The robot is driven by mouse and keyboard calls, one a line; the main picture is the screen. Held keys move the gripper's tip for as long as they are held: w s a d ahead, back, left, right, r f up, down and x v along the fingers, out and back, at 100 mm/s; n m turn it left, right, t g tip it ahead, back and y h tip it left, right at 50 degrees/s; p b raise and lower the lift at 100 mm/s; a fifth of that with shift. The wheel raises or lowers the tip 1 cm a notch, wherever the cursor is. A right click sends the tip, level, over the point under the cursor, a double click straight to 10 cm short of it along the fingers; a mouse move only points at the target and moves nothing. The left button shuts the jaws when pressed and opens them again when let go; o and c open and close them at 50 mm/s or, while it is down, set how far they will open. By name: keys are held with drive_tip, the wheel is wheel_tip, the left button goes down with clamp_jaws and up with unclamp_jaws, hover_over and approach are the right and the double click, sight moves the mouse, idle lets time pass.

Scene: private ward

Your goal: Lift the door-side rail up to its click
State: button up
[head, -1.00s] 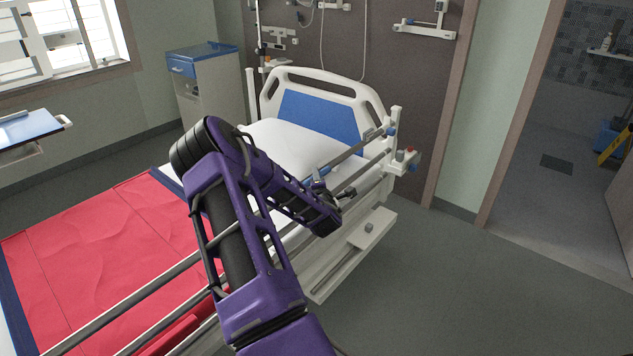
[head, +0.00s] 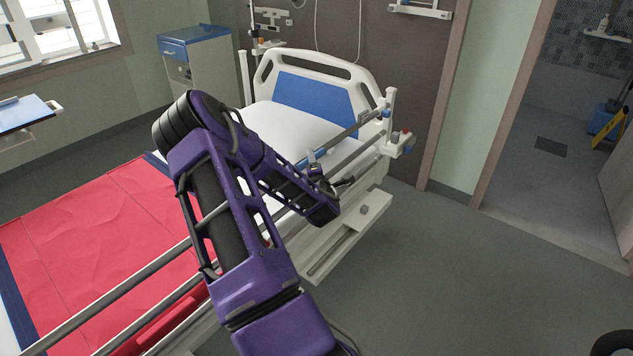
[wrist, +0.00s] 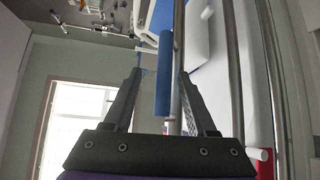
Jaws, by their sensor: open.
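The door-side rail (head: 155,292) runs along the near side of the bed as grey parallel bars, from the lower left up to the headboard end. In the wrist view its bars (wrist: 228,50) run lengthwise, with a blue grip sleeve (wrist: 164,85) on one. My gripper (wrist: 161,74) is open, and the sleeve appears between its two fingers; I see no contact, and the depth gap is unclear. In the head view my gripper (head: 343,182) is small and dark, over the rail's upper part near the headboard, partly hidden by my purple arm.
The bed has a red cover (head: 90,235), a white pillow (head: 285,130) and a white and blue headboard (head: 315,92). A bedside cabinet (head: 195,55) stands behind. A yellow sign (head: 610,130) stands in the bathroom doorway.

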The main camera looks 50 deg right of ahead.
drive_tip(key=v, duration=1.4)
drive_tip(key=shift+d+r, duration=0.1)
drive_tip(key=shift+d, duration=0.05)
